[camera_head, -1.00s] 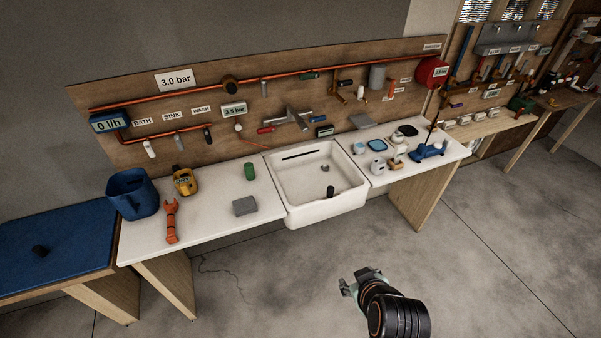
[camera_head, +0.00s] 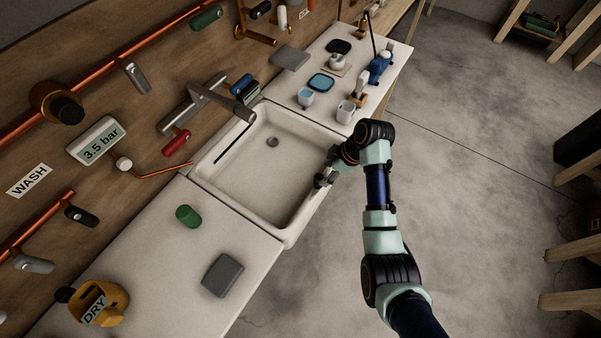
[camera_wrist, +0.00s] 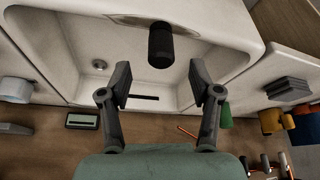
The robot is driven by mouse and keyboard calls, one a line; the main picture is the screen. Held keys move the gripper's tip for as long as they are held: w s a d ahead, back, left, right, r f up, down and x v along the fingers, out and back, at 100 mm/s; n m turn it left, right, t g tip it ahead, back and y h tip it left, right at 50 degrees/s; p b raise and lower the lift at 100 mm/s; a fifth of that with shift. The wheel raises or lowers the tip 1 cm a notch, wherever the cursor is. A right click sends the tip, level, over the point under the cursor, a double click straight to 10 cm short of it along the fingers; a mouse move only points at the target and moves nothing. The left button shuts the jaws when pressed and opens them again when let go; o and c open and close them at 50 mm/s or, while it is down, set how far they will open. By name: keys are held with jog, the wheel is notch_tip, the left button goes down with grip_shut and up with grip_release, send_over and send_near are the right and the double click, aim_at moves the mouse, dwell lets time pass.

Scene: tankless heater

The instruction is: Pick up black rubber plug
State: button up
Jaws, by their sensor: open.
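The black rubber plug (camera_wrist: 161,45) is a dark cylinder in the white sink (camera_head: 250,178), close to the sink's front wall in the wrist view. My gripper (camera_wrist: 160,83) is open and empty, with its two fingers spread wide above the basin. The plug shows between the fingers but ahead of their tips, and I see no contact. In the head view my gripper (camera_head: 324,180) is at the sink's right-hand front rim. I cannot make out the plug there; the gripper and wrist seem to hide it.
A faucet (camera_head: 215,100) reaches over the sink's back edge. A grey block (camera_head: 222,275) and a green cylinder (camera_head: 188,215) lie on the counter to the left. Cups (camera_head: 306,97) and a blue tool (camera_head: 381,68) stand on the right counter. The floor in front is clear.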

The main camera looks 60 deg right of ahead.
aim_at(317, 181)
jog(key=shift+a+f, duration=0.1)
jog(key=shift+f, duration=0.3)
jog(key=b+x, duration=0.1)
jog(key=x, duration=0.6)
jog(key=shift+w+r+b, duration=0.1)
jog(key=shift+w+b, duration=0.15)
jog(key=shift+b, duration=0.1)
grip_shut()
